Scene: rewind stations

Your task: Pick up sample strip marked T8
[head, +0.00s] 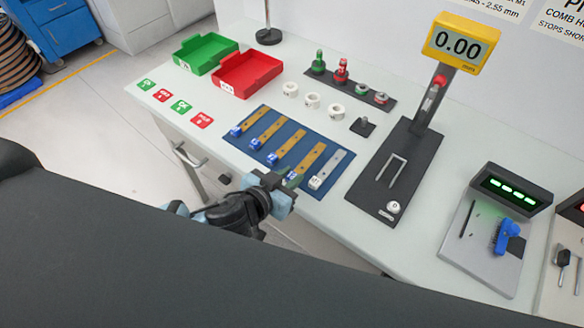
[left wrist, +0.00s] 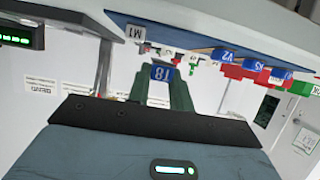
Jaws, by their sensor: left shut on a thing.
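The strip marked T8 is a tan strip (head: 310,160) with a blue tag, fourth along the blue mat (head: 338,182). Its blue tag (left wrist: 162,72) shows upside down between the fingertips in the left wrist view. My left gripper (head: 291,180) is shut on the tag end of this strip at the mat's near edge. The fingers (left wrist: 161,86) also show in the left wrist view. I cannot tell whether the strip is clear of the mat. My right gripper is not in view.
Several other strips lie on the mat, including a grey one (head: 328,168) tagged M1 just to the right. A dark gauge base (head: 385,185) stands further right. Green (head: 205,52) and red (head: 248,74) trays, white rings (head: 312,101) and a dark plug rack (head: 360,92) stand behind.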

